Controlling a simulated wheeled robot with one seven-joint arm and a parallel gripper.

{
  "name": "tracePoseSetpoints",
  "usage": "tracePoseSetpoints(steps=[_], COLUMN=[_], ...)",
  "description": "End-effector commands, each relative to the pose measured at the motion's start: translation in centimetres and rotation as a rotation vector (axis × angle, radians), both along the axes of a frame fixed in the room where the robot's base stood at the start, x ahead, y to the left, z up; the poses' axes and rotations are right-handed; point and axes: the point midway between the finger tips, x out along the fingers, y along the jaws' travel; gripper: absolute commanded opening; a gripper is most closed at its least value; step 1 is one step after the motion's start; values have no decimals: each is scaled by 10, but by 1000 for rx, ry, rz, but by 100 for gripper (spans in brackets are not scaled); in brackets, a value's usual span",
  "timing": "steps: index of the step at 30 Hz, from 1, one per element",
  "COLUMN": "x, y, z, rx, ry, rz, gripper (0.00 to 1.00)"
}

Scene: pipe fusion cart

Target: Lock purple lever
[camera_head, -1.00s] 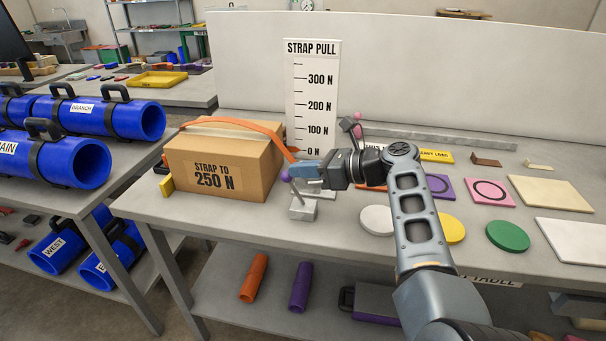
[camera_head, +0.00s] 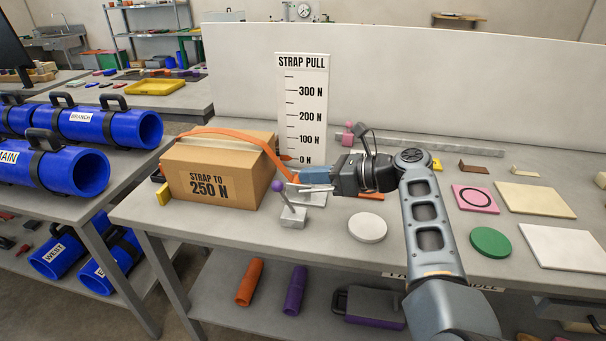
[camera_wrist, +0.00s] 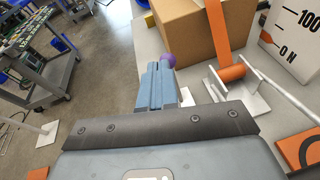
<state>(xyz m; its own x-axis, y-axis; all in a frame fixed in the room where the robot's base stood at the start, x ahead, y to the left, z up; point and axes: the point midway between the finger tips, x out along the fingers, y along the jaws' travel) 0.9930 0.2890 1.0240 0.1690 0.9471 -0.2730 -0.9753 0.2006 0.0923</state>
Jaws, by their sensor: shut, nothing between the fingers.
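The purple lever is a thin stick with a purple ball knob (camera_head: 277,186) on a small grey block, and it leans left toward the box. My gripper (camera_head: 304,177) is shut and empty, just right of the knob and a little above it in the head view. In the wrist view the knob (camera_wrist: 168,60) shows just beyond the closed blue fingers (camera_wrist: 160,86); I cannot tell whether they touch. The orange strap (camera_wrist: 226,30) runs down from the box to an orange roll in a metal bracket (camera_wrist: 225,82). The lever's stick and base are mostly hidden in the wrist view.
The cardboard box (camera_head: 222,172) marked "STRAP TO 250 N" stands left of the lever. The strap pull board (camera_head: 302,105) stands behind, its pointer near 0 N. A white disc (camera_head: 367,227) and a green disc (camera_head: 490,242) lie to the right. The table front is clear.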

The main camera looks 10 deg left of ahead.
Motion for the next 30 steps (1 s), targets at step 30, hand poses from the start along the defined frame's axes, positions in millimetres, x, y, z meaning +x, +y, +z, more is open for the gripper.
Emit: tracePoseSetpoints(steps=[30], x=[-18], y=[-49], z=[54], rx=[-15], ry=[-16], rz=[-7], gripper=[0])
